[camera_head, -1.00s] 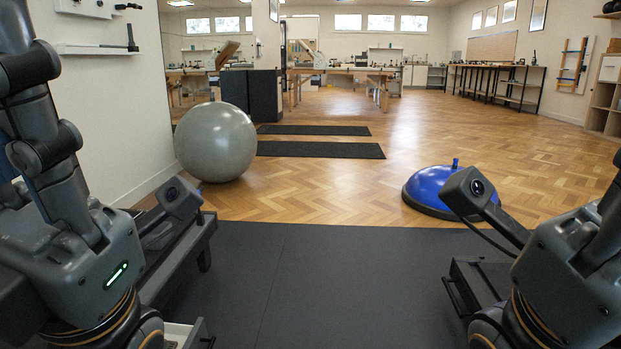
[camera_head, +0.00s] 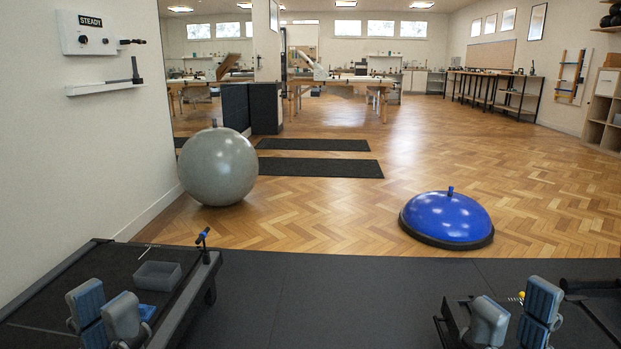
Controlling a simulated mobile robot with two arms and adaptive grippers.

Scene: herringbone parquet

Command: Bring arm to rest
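My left gripper (camera_head: 91,306) shows at the bottom left, with blue-grey segments and a rounded grey block beside them. It appears in front of a black bench (camera_head: 40,315). My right gripper (camera_head: 538,308) shows at the bottom right, with similar parts mirrored, in front of a black frame (camera_head: 452,318). Both sit low in the picture and are cut off or hidden below. Nothing is seen held. The fingertips cannot be told clearly, so I cannot tell how far either gripper is open.
A grey bin (camera_head: 158,276) is on the left bench. Beyond the dark mat (camera_head: 330,300) are a grey ball (camera_head: 217,168) and a blue half-dome (camera_head: 447,216). Black strips (camera_head: 320,167) lie on the parquet. A wall shelf (camera_head: 105,88) is on the left. The middle floor is clear.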

